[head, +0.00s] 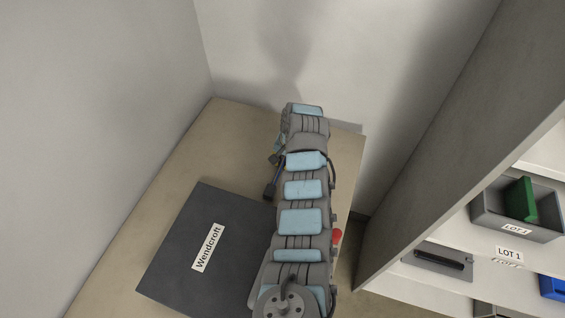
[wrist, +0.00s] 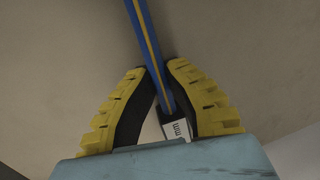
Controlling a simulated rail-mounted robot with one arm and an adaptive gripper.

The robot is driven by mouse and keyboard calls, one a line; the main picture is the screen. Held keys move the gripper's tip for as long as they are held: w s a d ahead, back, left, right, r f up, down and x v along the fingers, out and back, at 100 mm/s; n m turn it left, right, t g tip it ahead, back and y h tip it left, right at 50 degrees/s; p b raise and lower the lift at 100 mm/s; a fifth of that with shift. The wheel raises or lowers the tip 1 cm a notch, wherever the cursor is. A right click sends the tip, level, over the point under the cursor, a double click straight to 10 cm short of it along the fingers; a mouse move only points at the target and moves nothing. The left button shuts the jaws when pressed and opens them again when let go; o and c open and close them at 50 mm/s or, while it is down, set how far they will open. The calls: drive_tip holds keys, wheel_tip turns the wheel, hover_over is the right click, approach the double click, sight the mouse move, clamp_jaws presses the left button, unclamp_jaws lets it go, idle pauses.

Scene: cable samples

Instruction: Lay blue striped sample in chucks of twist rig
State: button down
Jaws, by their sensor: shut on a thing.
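In the wrist view, the blue sample (wrist: 148,40) with a yellow stripe runs between the two yellow-and-black fingers of my gripper (wrist: 160,85), which is shut on it. A dark end with a white tag (wrist: 176,129) sits near the gripper's palm. In the head view, the blue sample (head: 278,177) shows beside my arm, its dark end pointing down over the table; my arm hides much of the gripper.
The tan table (head: 215,135) is bare at its far left. A red round part (head: 337,236) shows just right of my arm. A shelf unit (head: 440,130) on the right holds grey bins, one (head: 490,212) with a green piece, and a blue bin (head: 553,288).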

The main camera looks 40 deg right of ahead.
drive_tip(key=shift+f, duration=0.1)
drive_tip(key=c, duration=1.2)
unclamp_jaws()
drive_tip(key=shift+c, duration=0.2)
drive_tip(key=r, duration=0.4)
drive_tip(key=s+d+r+p, duration=0.1)
drive_tip(key=r, duration=0.7)
drive_tip(key=shift+s+d+r, duration=0.1)
drive_tip(key=shift+s+d, duration=0.05)
drive_tip(key=shift+s, duration=0.25)
drive_tip(key=shift+c, duration=0.3)
